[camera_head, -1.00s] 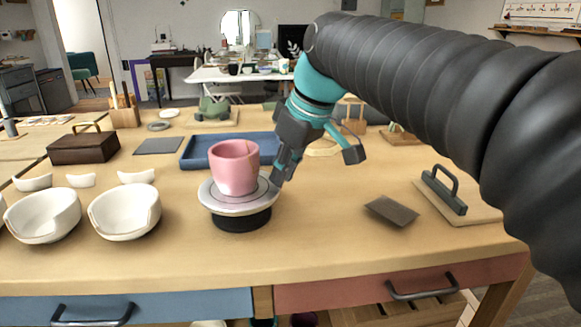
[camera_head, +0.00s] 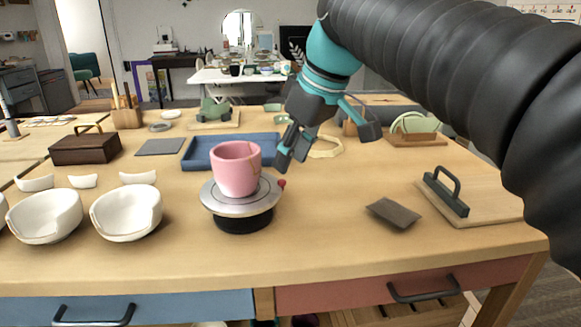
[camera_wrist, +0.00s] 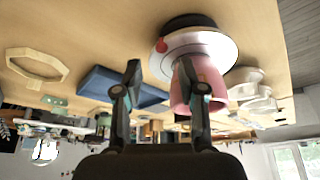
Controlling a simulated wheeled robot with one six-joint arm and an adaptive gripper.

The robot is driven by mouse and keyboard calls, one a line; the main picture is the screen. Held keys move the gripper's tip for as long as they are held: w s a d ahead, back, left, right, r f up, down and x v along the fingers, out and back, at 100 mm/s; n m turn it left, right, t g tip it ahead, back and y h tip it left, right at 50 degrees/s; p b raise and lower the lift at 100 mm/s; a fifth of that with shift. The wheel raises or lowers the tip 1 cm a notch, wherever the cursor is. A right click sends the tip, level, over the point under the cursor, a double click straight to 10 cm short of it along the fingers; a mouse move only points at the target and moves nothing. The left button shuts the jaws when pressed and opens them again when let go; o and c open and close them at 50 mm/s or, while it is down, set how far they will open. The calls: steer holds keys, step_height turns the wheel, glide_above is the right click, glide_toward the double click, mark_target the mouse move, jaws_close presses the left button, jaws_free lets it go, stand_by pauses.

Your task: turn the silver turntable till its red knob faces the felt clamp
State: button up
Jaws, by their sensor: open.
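The silver turntable (camera_head: 222,205) stands on the bench on a dark base, with a pink cup (camera_head: 233,170) on top. Its red knob (camera_head: 282,184) is on the rim at the right side; the knob also shows in the wrist view (camera_wrist: 161,46). A gold seam shows on the cup's right side. My gripper (camera_head: 291,158) is open and empty, just above and behind the knob, apart from it. In the wrist view its fingers (camera_wrist: 160,70) are spread, with the knob beyond them. I cannot tell for sure which thing is the felt clamp; a green object (camera_head: 213,109) sits on a board at the back.
A blue tray (camera_head: 200,163) lies close behind the turntable. White broken bowls (camera_head: 125,213) stand to the left. A dark flat pad (camera_head: 393,213) and a handled block (camera_head: 444,194) on a board lie to the right. Bench between turntable and pad is clear.

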steer(key=v, duration=0.7)
steer(key=shift+r, duration=0.3)
steer(key=shift+s+d, duration=0.1)
